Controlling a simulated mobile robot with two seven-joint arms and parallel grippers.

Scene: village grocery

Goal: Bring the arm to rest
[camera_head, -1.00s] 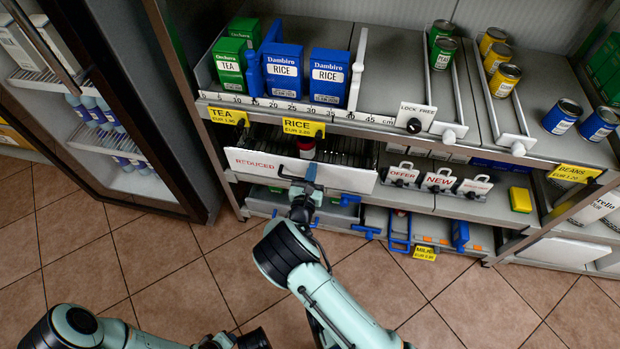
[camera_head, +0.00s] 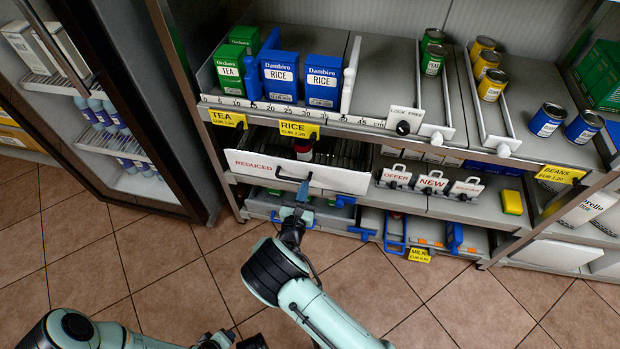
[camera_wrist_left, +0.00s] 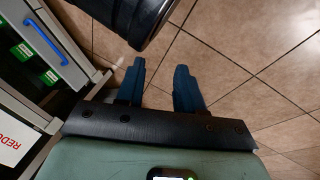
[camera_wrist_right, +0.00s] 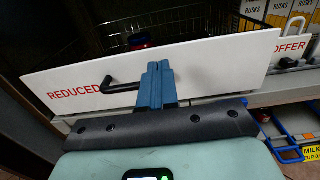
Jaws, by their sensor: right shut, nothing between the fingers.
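My right gripper (camera_head: 297,212) is in front of the white drawer front marked REDUCED (camera_head: 345,180), at the lower left of the shelving. Its blue fingers are shut together with nothing between them, as the right wrist view (camera_wrist_right: 157,82) shows. The black drawer handle (camera_wrist_right: 118,87) is just left of the fingertips there; the fingers do not grip it. My left gripper (camera_wrist_left: 160,85) has its fingers apart and empty over the tiled floor. In the head view it is only a dark part at the bottom edge.
Rice boxes (camera_head: 323,80), tea boxes (camera_head: 229,68) and cans (camera_head: 491,85) stand on the shelf above. Small signs (camera_head: 432,183) and a yellow sponge (camera_head: 512,202) are right of the drawer. A fridge door frame (camera_head: 120,110) stands left. The tiled floor (camera_head: 150,265) is clear.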

